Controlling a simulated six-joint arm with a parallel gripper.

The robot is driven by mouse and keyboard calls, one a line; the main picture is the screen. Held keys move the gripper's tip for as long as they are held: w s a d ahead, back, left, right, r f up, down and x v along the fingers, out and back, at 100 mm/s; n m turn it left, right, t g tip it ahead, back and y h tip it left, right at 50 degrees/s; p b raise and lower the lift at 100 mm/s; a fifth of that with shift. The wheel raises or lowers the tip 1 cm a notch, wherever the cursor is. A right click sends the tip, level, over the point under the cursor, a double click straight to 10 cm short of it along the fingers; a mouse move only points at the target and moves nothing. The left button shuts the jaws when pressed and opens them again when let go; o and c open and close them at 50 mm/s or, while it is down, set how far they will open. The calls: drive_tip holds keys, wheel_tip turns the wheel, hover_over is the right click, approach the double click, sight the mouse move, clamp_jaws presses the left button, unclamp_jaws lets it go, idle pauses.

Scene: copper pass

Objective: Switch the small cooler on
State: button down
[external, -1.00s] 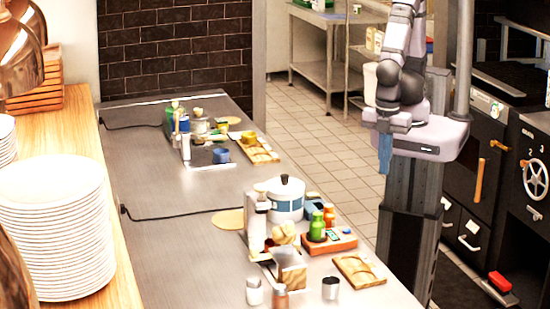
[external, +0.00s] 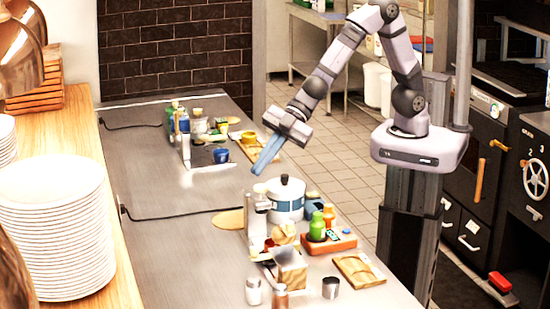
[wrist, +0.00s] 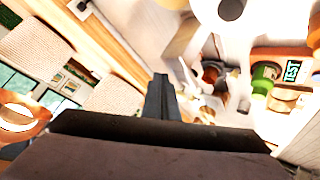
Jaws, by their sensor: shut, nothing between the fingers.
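I cannot tell for certain which item is the small cooler. A white round appliance (external: 286,203) with a blue band and a black knob on its lid stands on the metal counter; part of a white round thing with a dark knob shows at the top of the wrist view (wrist: 205,14). My gripper (external: 259,170) is shut and empty, with blue fingers pointing down-left above and behind the white appliance. In the wrist view its fingers (wrist: 162,95) are together.
A tall white dispenser (external: 258,215) stands close beside the white appliance. A wooden tray (external: 358,269), a metal cup (external: 330,287) and shakers (external: 254,291) stand at the front. Another cluster with a blue cup (external: 221,156) stands farther back. The counter's left half is mostly clear.

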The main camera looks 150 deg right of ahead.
drive_tip(key=s+d+f+n+t+y+b, duration=0.3)
drive_tip(key=s+d+n+y, duration=0.2)
drive_tip(key=s+d+y, duration=0.1)
drive_tip(key=s+a+f+y, duration=0.1)
drive_tip(key=s+y, duration=0.1)
drive_tip(key=s, duration=0.5)
drive_tip(key=s+a+f+n+g+y+b, duration=0.1)
drive_tip(key=s+y, duration=0.2)
drive_tip(key=s, duration=0.4)
drive_tip(key=s+a+f+y+b, duration=0.1)
drive_tip(key=s+a+y, duration=0.1)
drive_tip(key=s, duration=0.6)
drive_tip(key=shift+g+y, duration=0.4)
drive_tip(key=shift+y, duration=0.2)
drive_tip(key=shift+w, duration=0.1)
